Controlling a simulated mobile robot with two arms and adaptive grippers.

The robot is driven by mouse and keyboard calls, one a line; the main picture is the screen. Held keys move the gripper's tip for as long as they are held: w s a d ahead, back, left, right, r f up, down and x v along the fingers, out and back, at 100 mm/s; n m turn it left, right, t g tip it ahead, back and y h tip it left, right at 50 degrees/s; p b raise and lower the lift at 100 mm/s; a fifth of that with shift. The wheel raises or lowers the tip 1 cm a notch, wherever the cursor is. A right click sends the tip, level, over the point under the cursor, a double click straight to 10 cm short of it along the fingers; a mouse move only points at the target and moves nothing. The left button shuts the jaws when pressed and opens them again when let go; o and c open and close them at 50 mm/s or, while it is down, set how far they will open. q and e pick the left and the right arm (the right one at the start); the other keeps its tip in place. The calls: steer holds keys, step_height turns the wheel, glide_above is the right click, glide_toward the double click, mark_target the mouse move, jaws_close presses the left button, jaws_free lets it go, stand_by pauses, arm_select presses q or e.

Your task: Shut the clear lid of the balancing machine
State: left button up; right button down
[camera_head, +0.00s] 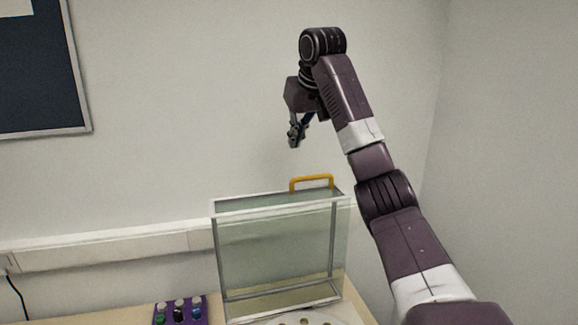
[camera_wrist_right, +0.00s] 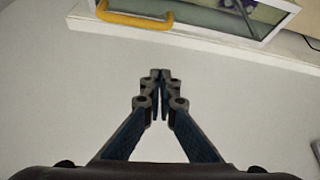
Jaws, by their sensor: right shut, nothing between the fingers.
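The clear lid (camera_head: 275,250) of the balancing machine stands upright, open, with a pale frame and see-through panels. Its yellow handle (camera_head: 311,178) is on the top edge. Below it, part of a pale round plate with holes (camera_head: 283,321) shows at the bottom edge of the head view. My right gripper (camera_head: 294,140) is above and behind the handle, near the wall, apart from the lid. In the right wrist view the gripper (camera_wrist_right: 160,76) is shut and empty, with the handle (camera_wrist_right: 135,19) and the lid's frame (camera_wrist_right: 205,44) beyond its tips. My left gripper is out of view.
A purple block with several coloured knobs (camera_head: 181,312) sits on the table left of the lid. A white wall trunking (camera_head: 110,248) runs behind. A dark board (camera_head: 38,75) hangs at the upper left. The air around my right gripper is free.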

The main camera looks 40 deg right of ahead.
steer(key=p, duration=0.4)
glide_above(295, 191)
steer(key=f, duration=0.8)
steer(key=shift+w+f, duration=0.35)
steer(key=shift+s+a+f, duration=0.1)
steer(key=shift+s, duration=0.3)
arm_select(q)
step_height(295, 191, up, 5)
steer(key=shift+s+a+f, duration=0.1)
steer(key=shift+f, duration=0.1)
arm_select(e)
steer(key=shift+f, duration=0.1)
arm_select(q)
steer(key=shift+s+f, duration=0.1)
